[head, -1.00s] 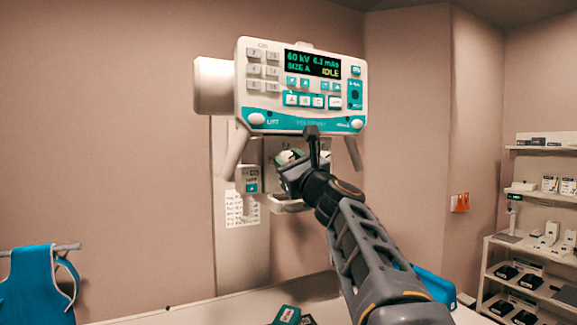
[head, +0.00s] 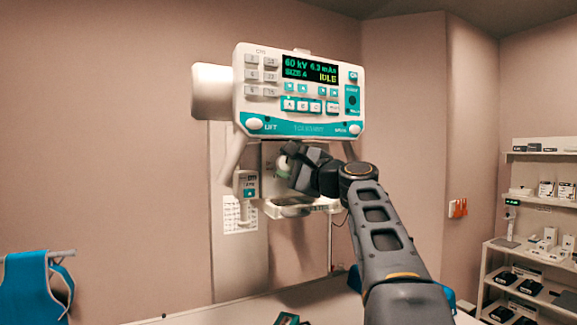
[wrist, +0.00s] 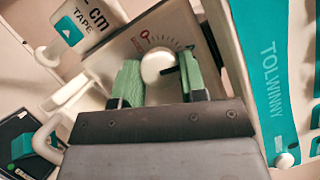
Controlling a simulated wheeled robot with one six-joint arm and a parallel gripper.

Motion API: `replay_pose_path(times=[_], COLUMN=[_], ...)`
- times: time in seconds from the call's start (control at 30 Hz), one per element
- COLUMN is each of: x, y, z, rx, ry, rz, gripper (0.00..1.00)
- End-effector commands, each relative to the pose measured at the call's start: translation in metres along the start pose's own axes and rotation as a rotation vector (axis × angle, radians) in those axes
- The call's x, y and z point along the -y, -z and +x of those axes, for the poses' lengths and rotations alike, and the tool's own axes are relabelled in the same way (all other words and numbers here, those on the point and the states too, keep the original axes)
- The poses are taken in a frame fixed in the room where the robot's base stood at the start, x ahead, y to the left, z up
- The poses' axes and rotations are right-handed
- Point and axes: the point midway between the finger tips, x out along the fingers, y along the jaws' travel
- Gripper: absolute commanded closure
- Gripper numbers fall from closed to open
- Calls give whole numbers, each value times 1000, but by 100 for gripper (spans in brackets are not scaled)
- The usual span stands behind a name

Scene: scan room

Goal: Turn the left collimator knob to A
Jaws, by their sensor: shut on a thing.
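The white round collimator knob (wrist: 156,66) sits on a metal plate with a printed scale in the wrist view. A short dark pointer mark shows on its right side; I cannot read a letter A beside it. My gripper (wrist: 164,76) is shut on the knob, one green pad on each side. In the head view my gripper (head: 284,166) is at the collimator face (head: 266,160) below the control panel (head: 298,92), and hides most of that face and the knob. I cannot tell from the head view which knob is held.
A tape-measure box (head: 246,184) hangs left of my gripper, and shows in the wrist view too. A tray or ledge (head: 300,208) lies below the gripper. The panel's lower edge is close above. Shelves (head: 530,230) stand far right; a blue apron (head: 32,290) hangs at left.

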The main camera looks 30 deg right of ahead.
Motion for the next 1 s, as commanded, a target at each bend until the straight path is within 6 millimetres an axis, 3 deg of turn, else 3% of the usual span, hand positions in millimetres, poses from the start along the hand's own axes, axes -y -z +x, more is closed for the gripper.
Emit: replay_pose_path(times=[0.8,0.83,1.0], x=[1,1,1], y=[-1,-1,-1], z=[0,0,0], rx=[7,7,6], ry=[-38,-38,-38], rz=[-94,-94,-93], gripper=[85,58,42])
